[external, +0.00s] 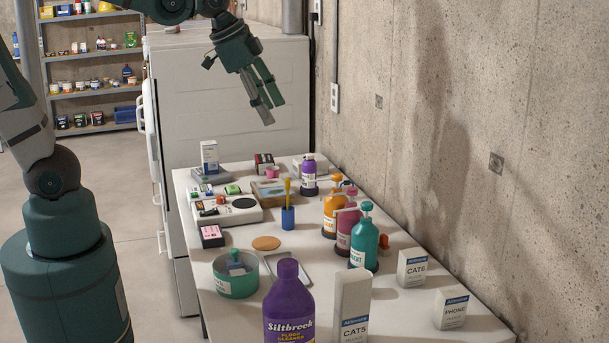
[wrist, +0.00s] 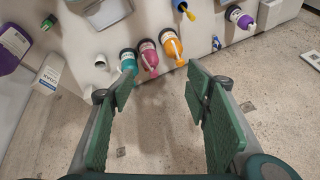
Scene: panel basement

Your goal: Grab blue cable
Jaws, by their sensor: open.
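I cannot make out a loose blue cable in either view. Several white boxes with blue bands stand on the near part of the table in the external view: a CAT6 box (external: 413,268), a PHONE box (external: 452,310) and a tall CAT5 box (external: 352,300). A COAX box (wrist: 48,75) shows at the left of the wrist view. A small blue item (external: 236,262) sits in a round teal container (external: 237,288); I cannot tell what it is. My gripper (external: 268,106) is open and empty, high above the far part of the table. Its fingers also frame the wrist view (wrist: 160,88).
Teal (external: 364,243), pink and orange pump bottles line the wall side of the table (external: 205,275). A purple floor cleaner bottle (external: 288,305) stands in front. A blue cup (external: 288,220) holds a yellow-handled tool. The concrete wall (external: 450,120) bounds the right side.

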